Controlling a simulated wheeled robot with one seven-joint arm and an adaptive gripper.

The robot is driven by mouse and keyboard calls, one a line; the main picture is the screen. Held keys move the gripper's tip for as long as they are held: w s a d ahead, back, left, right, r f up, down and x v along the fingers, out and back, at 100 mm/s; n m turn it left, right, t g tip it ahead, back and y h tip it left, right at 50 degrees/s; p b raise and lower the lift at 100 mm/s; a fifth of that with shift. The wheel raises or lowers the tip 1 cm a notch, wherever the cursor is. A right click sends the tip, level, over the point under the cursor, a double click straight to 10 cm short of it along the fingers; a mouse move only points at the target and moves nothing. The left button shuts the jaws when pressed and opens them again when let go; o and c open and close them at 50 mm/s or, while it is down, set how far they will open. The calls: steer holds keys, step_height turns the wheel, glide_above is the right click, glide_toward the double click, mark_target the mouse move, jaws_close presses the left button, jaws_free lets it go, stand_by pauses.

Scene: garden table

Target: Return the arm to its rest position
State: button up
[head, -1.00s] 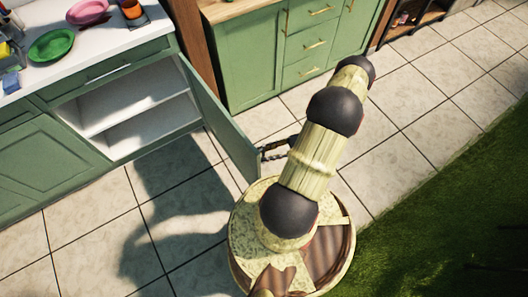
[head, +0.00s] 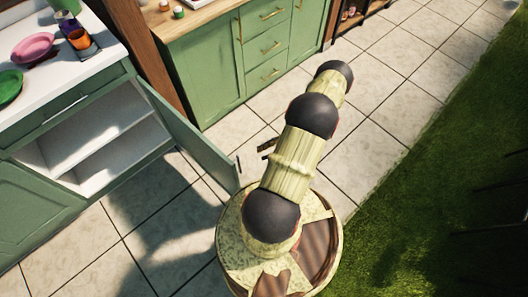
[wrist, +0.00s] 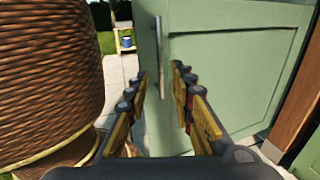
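My arm (head: 292,165) reaches up and away from its round base in the head view, bent at dark joints. My gripper (wrist: 160,77) shows in the wrist view with its two fingers apart and nothing clearly held between them. In the head view only a small part of it (head: 266,147) shows beside the arm, just right of the open cabinet door (head: 190,137). In the wrist view the green door (wrist: 230,65) with its upright metal handle (wrist: 158,60) lies beyond the fingers. I cannot tell the exact gap.
The open cabinet (head: 85,150) has empty-looking shelves. The white counter (head: 60,88) above holds a pink plate (head: 33,48), a green plate (head: 8,88) and cups. Green drawers (head: 268,45) stand behind. Tiled floor (head: 375,105) is clear to the right, then grass (head: 430,180).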

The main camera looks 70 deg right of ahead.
stand_by(0.3)
steer(key=s+a+f+n+g, duration=0.1)
steer(key=s+a+n+g, duration=0.15)
steer(key=a+g, duration=0.2)
steer(key=w+a+r+n+g+h, duration=0.2)
steer(key=w+r+n+g+h, duration=0.15)
steer(key=r, duration=0.65)
steer(key=w+a+r+n+g+h, duration=0.15)
steer(key=w+r+n+h, duration=0.3)
steer(key=r, duration=0.45)
steer(key=w+a+r+n+g+h, duration=0.1)
steer(key=w+r+n+g+h, duration=0.3)
steer(key=r, duration=0.6)
steer(key=w+a+r+n+t+h+p, duration=0.1)
steer(key=w+a+r+n+t, duration=0.2)
steer(key=a+r, duration=1.7)
steer(key=a+n+t, duration=0.3)
steer(key=n+t, duration=0.1)
steer(key=n, duration=0.4)
steer(key=shift+w+a+n+h, duration=0.15)
steer(key=shift+n+h, duration=0.15)
steer(key=shift+n, duration=0.05)
